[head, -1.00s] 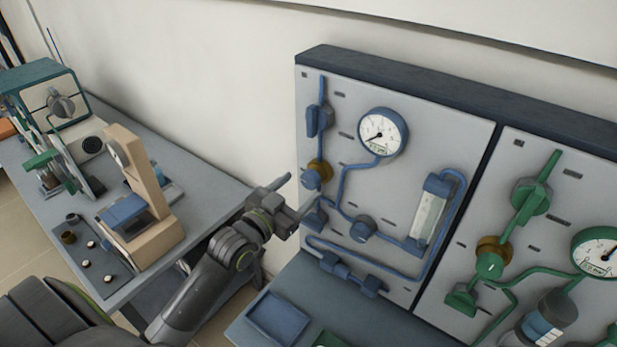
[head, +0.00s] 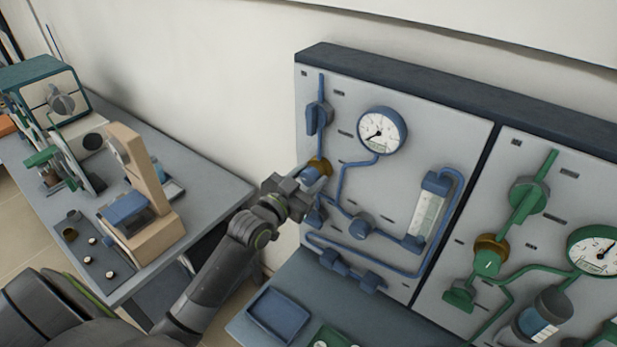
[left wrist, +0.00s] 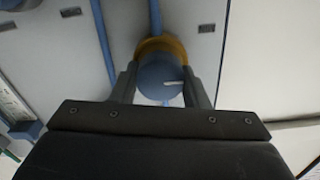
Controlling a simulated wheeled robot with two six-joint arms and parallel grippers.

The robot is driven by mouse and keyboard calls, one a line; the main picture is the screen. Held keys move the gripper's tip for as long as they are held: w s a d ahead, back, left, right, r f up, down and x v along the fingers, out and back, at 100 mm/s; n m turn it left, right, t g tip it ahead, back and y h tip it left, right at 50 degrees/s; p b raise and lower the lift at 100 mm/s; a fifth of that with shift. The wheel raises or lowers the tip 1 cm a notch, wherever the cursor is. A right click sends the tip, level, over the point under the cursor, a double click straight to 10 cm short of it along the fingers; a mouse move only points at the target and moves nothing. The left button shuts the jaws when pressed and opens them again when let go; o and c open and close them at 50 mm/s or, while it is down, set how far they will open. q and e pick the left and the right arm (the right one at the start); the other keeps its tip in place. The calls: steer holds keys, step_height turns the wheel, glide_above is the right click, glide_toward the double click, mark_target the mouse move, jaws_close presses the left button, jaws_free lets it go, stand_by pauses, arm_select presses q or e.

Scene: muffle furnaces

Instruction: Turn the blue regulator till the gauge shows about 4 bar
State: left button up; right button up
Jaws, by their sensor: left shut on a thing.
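The blue regulator (head: 311,172) with its brass collar (head: 321,165) sits on the left part of the grey panel, below a blue valve. In the left wrist view the regulator's round blue knob (left wrist: 161,78) has a white mark pointing right. My left gripper (head: 304,180) is shut on the knob, with one finger at each side; in the left wrist view the fingers (left wrist: 163,88) flank it. The round white gauge (head: 382,131) is up and right of the regulator. Its dark needle points to the lower left, near the low end; the numbers are too small to read. My right gripper is out of view.
Blue pipes, a flowmeter (head: 430,210) and a small blue knob (head: 361,226) are right of my gripper. A green panel section (head: 552,240) stands further right. A blue tray (head: 277,315) lies on the bench below. A side table with instruments (head: 215,190) is at left.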

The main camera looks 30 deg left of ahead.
arm_select(q)
steer(key=shift+c, duration=0.4)
steer(key=shift+f+m+b, duration=0.15)
steer(key=shift+m+b, duration=0.55)
steer(key=shift+b, duration=0.1)
steer(key=shift+f+m+b, duration=0.1)
steer(key=shift+m+b, duration=0.95)
steer(key=shift+m, duration=0.15)
steer(key=m+b, duration=0.4)
steer(key=m, duration=0.2)
steer(key=shift+d+b, duration=0.1)
steer(key=shift+b, duration=0.25)
steer(key=m+b, duration=0.3)
steer(key=m, duration=0.2)
steer(key=shift+f+m, duration=0.15)
steer(key=shift+m, duration=0.25)
steer(key=m+b, duration=0.2)
steer(key=m, duration=0.1)
steer(key=shift+m+b, duration=0.95)
steer(key=shift+m, duration=0.45)
